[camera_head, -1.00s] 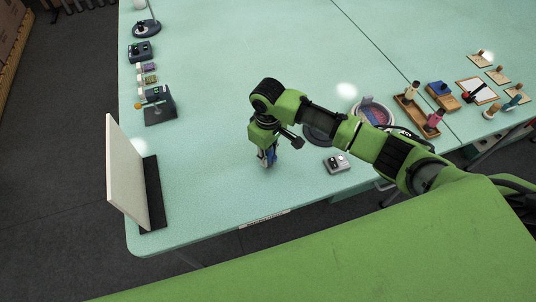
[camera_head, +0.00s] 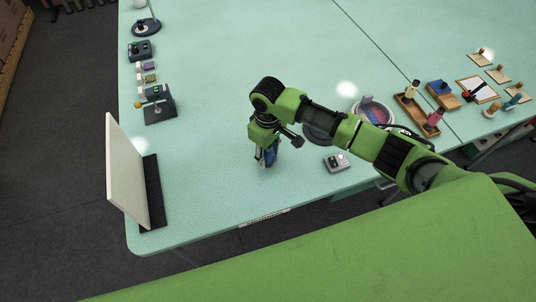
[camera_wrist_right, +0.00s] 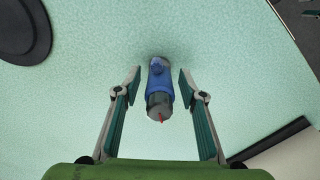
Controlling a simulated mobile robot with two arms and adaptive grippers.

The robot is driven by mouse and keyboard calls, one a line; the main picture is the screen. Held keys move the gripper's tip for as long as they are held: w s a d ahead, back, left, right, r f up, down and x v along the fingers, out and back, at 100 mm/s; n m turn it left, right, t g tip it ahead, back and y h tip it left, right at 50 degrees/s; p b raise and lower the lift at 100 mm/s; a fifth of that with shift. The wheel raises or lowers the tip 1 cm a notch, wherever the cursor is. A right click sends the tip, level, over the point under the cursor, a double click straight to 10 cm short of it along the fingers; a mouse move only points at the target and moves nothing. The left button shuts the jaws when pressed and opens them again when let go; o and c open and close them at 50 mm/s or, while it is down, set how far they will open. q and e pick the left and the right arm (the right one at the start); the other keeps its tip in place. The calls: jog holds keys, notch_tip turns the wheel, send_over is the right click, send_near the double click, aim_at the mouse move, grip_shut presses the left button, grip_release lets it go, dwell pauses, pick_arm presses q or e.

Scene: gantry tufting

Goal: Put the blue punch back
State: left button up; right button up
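The blue punch (camera_wrist_right: 160,83) shows in the right wrist view between the two fingers of my right gripper (camera_wrist_right: 160,85). It has a blue body, a darker grey end and a small red mark. A gap shows between it and each finger. In the head view the right gripper (camera_head: 266,160) points down over the near middle of the table, with a bit of the blue punch (camera_head: 270,157) between its fingers. The punch appears to stand roughly upright on the table, but its lower end is partly hidden. My left gripper is not in view.
A grey box with knobs (camera_head: 336,163) is to the right of the gripper. A dark round disc (camera_head: 318,133) lies behind my right arm. A wooden tray (camera_head: 406,104) holds upright tools farther right. A white panel (camera_head: 128,170) stands at left. The table between is clear.

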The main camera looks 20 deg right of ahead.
notch_tip(320, 180, up, 11)
jog(key=shift+f+b, duration=0.15)
jog(key=shift+b, duration=0.45)
jog(key=shift+r, duration=0.4)
